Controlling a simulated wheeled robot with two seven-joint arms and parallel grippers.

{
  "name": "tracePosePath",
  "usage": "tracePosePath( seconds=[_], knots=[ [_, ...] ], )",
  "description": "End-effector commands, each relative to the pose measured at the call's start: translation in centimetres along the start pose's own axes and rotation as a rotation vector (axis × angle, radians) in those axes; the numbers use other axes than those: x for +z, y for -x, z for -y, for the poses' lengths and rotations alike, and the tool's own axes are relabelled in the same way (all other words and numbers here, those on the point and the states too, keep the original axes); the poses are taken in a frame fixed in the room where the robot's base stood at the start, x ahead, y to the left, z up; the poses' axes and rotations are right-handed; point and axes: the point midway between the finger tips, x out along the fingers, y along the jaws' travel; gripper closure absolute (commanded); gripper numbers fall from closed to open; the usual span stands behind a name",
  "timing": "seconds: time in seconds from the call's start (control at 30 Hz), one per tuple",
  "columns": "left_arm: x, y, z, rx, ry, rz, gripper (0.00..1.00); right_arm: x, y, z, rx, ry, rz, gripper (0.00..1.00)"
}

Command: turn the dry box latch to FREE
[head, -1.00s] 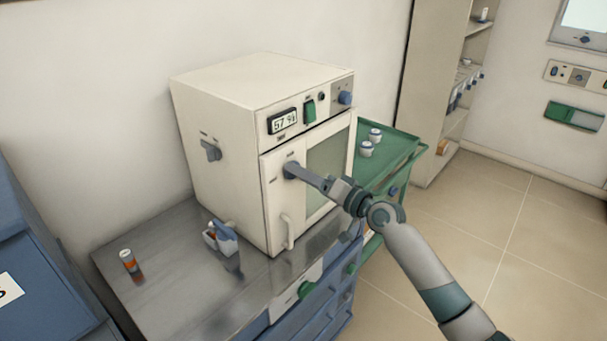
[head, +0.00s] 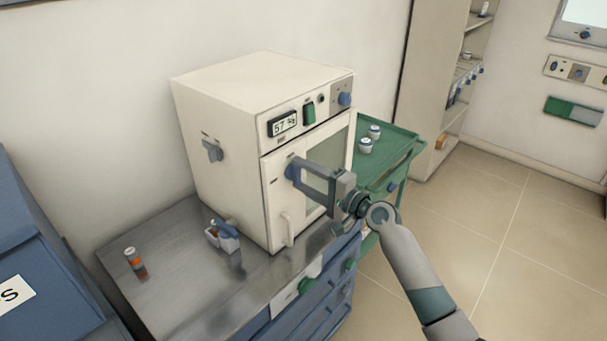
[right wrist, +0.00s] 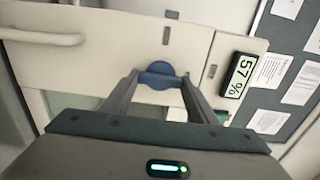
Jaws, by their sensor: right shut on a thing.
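The dry box (head: 215,110) is a cream cabinet on the steel bench, with a display reading 57 %, a closed windowed door (head: 325,165) and a vertical handle (head: 287,230). Its blue latch (head: 291,171) is at the door's upper left; the round latch also shows in the right wrist view (right wrist: 158,75). My right gripper (head: 299,173) is shut on the latch, one finger on each side of it. In the right wrist view the fingers (right wrist: 158,82) reach the latch's two sides. The latch markings are too small to read. My left gripper is not in view.
A steel bench (head: 180,285) carries an orange-labelled vial (head: 136,262) and a small white holder with a blue item (head: 222,237). A green cart (head: 400,150) with two white jars stands right of the box. Open floor lies at right.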

Motion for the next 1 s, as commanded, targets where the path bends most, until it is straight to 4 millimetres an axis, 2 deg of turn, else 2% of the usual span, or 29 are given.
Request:
tracePosePath(
  seconds=[0.47, 0.5, 0.53, 1.0],
  knots=[
    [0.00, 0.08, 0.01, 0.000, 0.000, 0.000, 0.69, -0.05, 0.02, -0.06, 0.000, -0.018, -0.001, 0.69],
    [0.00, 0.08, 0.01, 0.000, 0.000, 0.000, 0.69, -0.04, 0.02, -0.06, 0.000, -0.018, -0.001, 0.37],
    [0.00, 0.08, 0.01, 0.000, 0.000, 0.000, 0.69, -0.04, 0.02, -0.06, 0.000, -0.018, -0.001, 0.30],
    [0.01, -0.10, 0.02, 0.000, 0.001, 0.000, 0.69, -0.06, 0.52, -0.12, 0.000, -0.015, -0.001, 0.28]
  ],
)
